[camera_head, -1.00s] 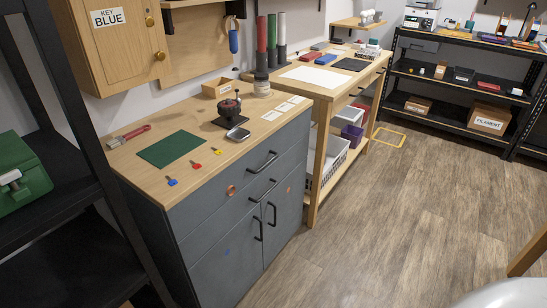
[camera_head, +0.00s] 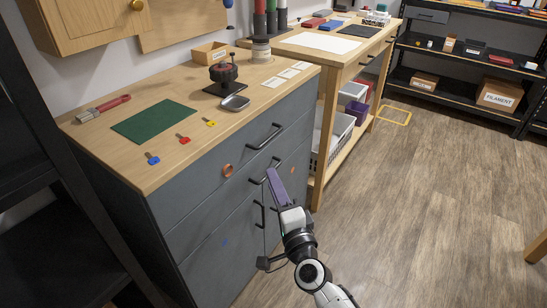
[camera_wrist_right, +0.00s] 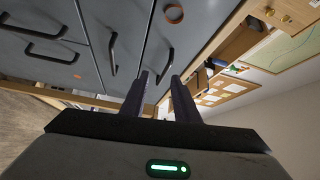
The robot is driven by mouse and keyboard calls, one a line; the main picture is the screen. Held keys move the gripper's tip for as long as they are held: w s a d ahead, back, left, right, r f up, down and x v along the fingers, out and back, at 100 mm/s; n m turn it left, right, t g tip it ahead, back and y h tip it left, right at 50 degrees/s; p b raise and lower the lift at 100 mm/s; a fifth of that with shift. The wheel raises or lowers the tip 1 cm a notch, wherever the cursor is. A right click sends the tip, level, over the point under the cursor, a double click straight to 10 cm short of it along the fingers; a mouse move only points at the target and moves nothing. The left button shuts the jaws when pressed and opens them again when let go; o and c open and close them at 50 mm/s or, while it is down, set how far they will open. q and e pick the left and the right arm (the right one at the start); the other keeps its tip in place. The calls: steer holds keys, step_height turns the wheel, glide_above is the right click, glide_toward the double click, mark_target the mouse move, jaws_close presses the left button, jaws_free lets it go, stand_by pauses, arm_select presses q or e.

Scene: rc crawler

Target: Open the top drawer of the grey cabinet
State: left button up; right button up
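The grey cabinet (camera_head: 205,225) stands at the left under a wooden top. Its top drawer (camera_head: 240,145) looks closed, with its front flush and a black bar handle (camera_head: 263,137). A second bar handle (camera_head: 265,171) is on the drawer below. My right gripper (camera_head: 272,174) is in front of the cabinet, over the second handle in the picture. In the right wrist view its two fingers (camera_wrist_right: 159,77) are apart with nothing between them. The top drawer handle (camera_wrist_right: 166,65) shows just beyond the fingertips, apparently not gripped. My left gripper is not in view.
On the top lie a green mat (camera_head: 154,121), several coloured keys, a black stand (camera_head: 224,78) and a metal dish (camera_head: 235,103). A wooden workbench (camera_head: 321,150) adjoins at the right. Two door handles (camera_head: 257,216) sit lower on the cabinet.

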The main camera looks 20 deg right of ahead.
steer(key=w+d+r+m+h+b, duration=0.1)
steer(key=w+m, duration=0.1)
steer(key=w, duration=0.4)
steer(key=w+d+r+m+h+b, duration=0.1)
steer(key=w+d+r+m+b, duration=0.1)
steer(key=w, duration=0.5)
steer(key=shift+w+d+h, duration=0.25)
steer(key=shift+h, duration=0.05)
steer(key=shift+f, duration=0.1)
jaws_close()
